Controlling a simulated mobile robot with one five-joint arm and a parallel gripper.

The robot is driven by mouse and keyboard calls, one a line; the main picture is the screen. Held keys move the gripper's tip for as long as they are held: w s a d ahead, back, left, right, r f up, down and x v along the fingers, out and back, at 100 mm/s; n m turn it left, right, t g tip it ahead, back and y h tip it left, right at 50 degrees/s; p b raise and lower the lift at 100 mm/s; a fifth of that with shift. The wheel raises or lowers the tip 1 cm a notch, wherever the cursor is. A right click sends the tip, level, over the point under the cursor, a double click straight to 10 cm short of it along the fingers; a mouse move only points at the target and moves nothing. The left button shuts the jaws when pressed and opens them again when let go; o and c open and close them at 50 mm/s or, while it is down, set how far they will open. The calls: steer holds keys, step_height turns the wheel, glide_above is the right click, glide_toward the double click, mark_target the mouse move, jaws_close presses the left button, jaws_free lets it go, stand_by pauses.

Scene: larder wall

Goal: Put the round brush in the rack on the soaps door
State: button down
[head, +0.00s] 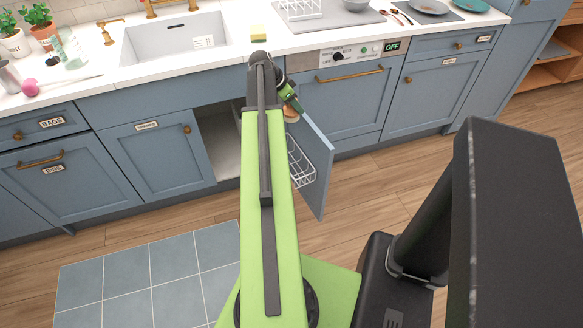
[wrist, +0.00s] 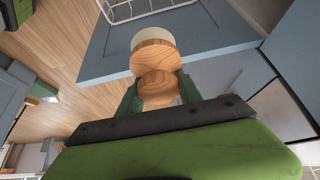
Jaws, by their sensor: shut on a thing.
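The round brush (wrist: 154,58) has a turned wooden body and a pale bristle end. My gripper (wrist: 159,82) is shut on it, one green finger on each side of the wood. In the head view the brush (head: 291,115) hangs just below my gripper (head: 292,103), beside the upper part of the open blue cabinet door (head: 318,170). The white wire rack (head: 301,163) is on the door's inner side, lower than the brush and partly hidden by my arm. The rack (wrist: 145,10) also shows at the top of the wrist view, apart from the brush.
The open cabinet (head: 222,140) lies left of my arm, under the white counter (head: 230,58). A yellow sponge (head: 258,32) stands on the counter by the sink (head: 175,38). Wooden floor (head: 385,185) is clear right of the door.

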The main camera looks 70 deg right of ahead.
step_height(320, 180, down, 28)
steer(key=b, duration=2.7)
steer(key=shift+f+b, duration=0.15)
steer(key=shift+b, duration=0.25)
steer(key=shift+r, duration=0.25)
steer(key=shift+f, duration=0.2)
steer(key=c, duration=0.8)
jaws_free()
steer(key=shift+r, duration=0.1)
steer(key=shift+r+p, duration=0.25)
steer(key=shift+p, duration=0.15)
steer(key=p+v, duration=1)
steer(key=v, duration=0.1)
steer(key=shift+w+a+r, duration=0.2)
steer(key=shift+a+r, duration=0.05)
